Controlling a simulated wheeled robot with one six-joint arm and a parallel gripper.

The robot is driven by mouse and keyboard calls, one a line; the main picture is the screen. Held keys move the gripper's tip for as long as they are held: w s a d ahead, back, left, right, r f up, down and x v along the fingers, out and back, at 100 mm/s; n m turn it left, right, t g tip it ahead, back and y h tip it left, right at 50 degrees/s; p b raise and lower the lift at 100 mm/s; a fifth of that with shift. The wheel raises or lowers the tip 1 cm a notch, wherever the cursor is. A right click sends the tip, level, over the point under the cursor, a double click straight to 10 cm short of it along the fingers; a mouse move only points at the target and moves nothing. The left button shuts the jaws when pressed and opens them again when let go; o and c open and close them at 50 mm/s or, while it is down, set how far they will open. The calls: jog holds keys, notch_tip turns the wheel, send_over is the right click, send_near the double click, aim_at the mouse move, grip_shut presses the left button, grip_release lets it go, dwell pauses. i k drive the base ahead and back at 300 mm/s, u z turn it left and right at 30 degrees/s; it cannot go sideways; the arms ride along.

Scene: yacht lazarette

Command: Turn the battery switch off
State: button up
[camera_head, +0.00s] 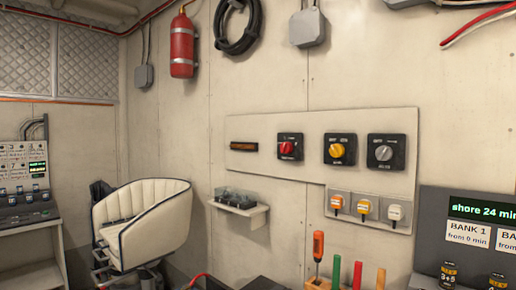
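A pale panel (258,124) on the wall carries three dark square rotary switches in a row. The left switch has a red knob (287,148), the middle one a yellow knob (338,150), and the right one a grey knob (384,153). Their labels are too small to read, so I cannot tell which is the battery switch or how each is set. Below them, a smaller plate holds two orange-topped units (336,202) (365,207) and a white one (395,212). My gripper is not in view.
Upright tools with orange (318,244), green, red and yellow handles stand below the panel. A small shelf (241,210) juts from the wall; a cream seat (150,220) stands left. A red extinguisher (182,47) hangs above.

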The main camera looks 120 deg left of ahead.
aim_at(286, 147)
jog(key=u, duration=3.35)
jog(key=k, duration=0.6)
jog(key=u, duration=0.5)
jog(key=i, duration=1.55)
jog(key=z, duration=0.2)
